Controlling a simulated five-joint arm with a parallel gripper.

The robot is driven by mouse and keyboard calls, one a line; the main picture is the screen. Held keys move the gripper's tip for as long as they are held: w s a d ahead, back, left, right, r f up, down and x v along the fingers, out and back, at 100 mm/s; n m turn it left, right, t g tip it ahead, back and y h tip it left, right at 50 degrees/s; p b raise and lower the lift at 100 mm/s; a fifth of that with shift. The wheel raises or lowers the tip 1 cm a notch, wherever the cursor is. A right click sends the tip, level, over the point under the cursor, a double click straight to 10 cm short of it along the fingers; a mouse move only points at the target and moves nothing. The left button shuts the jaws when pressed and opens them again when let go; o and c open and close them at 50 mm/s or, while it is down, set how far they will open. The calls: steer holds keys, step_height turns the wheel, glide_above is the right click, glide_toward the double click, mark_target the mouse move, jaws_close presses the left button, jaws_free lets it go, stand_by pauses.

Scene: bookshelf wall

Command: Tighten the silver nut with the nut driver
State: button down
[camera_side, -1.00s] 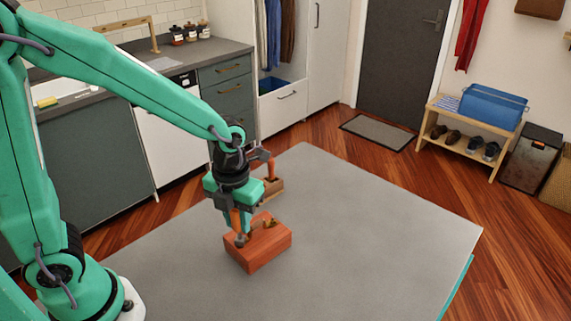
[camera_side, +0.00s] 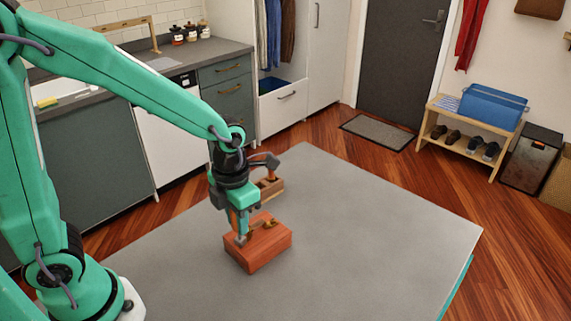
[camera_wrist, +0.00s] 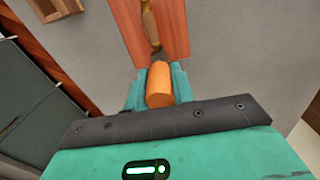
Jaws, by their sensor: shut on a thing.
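My gripper (camera_side: 241,212) is shut on the orange handle of the nut driver, which points down; the handle (camera_wrist: 160,84) shows between the teal fingers in the wrist view. The driver's grey lower end (camera_side: 241,240) is at the left part of the reddish wooden block (camera_side: 262,250). The block also shows in the wrist view (camera_wrist: 174,28). I cannot make out the silver nut; the driver's end covers that spot. A brass-coloured piece (camera_side: 269,224) sits on the block's top, right of the driver.
A small wooden holder (camera_side: 272,187) stands behind the block, with something orange above it, partly hidden by my wrist. The grey table top (camera_side: 370,230) is clear to the right and front. Cabinets stand beyond its back left edge.

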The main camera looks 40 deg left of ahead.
steer(key=shift+n, duration=0.7)
steer(key=shift+r, duration=0.25)
steer(key=shift+r, duration=1.3)
steer(key=shift+r, duration=0.15)
